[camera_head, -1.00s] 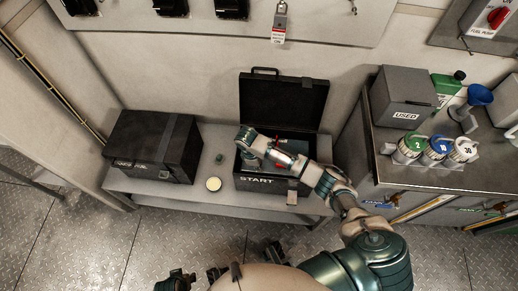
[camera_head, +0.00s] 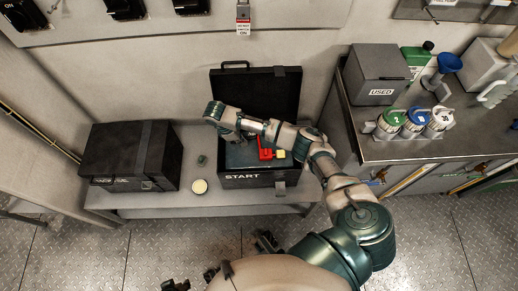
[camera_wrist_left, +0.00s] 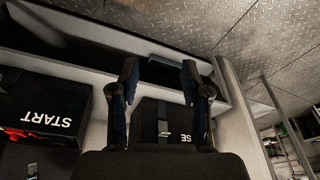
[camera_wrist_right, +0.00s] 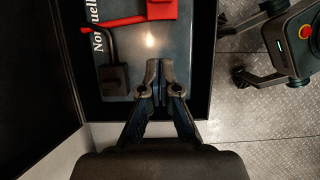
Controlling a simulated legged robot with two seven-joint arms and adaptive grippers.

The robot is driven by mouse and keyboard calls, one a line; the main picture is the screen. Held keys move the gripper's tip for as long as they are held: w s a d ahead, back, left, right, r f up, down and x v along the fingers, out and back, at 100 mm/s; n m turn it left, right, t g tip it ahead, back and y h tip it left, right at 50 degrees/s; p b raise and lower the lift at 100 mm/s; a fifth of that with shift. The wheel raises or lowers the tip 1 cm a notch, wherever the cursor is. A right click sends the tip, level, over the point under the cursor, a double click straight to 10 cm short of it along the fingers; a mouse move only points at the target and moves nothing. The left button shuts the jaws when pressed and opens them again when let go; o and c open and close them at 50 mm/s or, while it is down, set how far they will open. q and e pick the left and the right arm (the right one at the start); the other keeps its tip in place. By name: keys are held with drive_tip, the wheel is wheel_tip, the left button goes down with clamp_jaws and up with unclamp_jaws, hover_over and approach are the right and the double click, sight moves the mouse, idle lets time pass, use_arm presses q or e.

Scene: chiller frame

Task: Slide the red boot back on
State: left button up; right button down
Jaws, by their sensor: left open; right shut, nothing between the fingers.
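The open black START case (camera_head: 232,183) holds a battery (camera_wrist_right: 185,60) with a grey top. The red boot (camera_wrist_right: 162,9) with its red lead lies over the battery top in the right wrist view; it is cut by the frame edge. Red also shows in the head view (camera_head: 265,148). I cannot tell whether it sits on a terminal. My right gripper (camera_wrist_right: 159,78) is shut and empty, over the case's left part, apart from the red boot. In the head view its fingers are hidden under my arm. My left gripper (camera_wrist_left: 160,75) is open and empty, away from the battery.
A black block (camera_wrist_right: 114,80) on a black lead lies near my right fingers. The raised lid (camera_head: 262,90) stands behind the case. A metal counter (camera_head: 400,150) stands right.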

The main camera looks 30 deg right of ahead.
sight(269, 153)
drive_tip(key=x, duration=0.2)
drive_tip(key=b+x, duration=0.1)
drive_tip(key=x, duration=0.2)
drive_tip(key=b+x, duration=0.1)
drive_tip(key=x, duration=0.1)
drive_tip(key=shift+s+a+f, duration=0.1)
drive_tip(key=shift+a+f, duration=0.2)
drive_tip(key=shift+f, duration=0.05)
drive_tip(key=d, duration=0.1)
drive_tip(key=s+d, duration=0.1)
drive_tip(key=d, duration=0.1)
drive_tip(key=shift+s, duration=0.3)
drive_tip(key=shift+s+d, duration=0.25)
drive_tip(key=shift+d, duration=0.25)
use_arm(q)
drive_tip(key=w+d+r+t+h, duration=0.1)
drive_tip(key=w+t, duration=0.3)
drive_tip(key=w, duration=0.4)
drive_tip(key=shift+w+d+r+t, duration=0.15)
drive_tip(key=shift+d+r+t, duration=0.2)
drive_tip(key=shift+d, duration=0.45)
drive_tip(key=shift+a, duration=0.15)
use_arm(e)
drive_tip(key=shift+a+r, duration=0.1)
drive_tip(key=shift+a, duration=0.1)
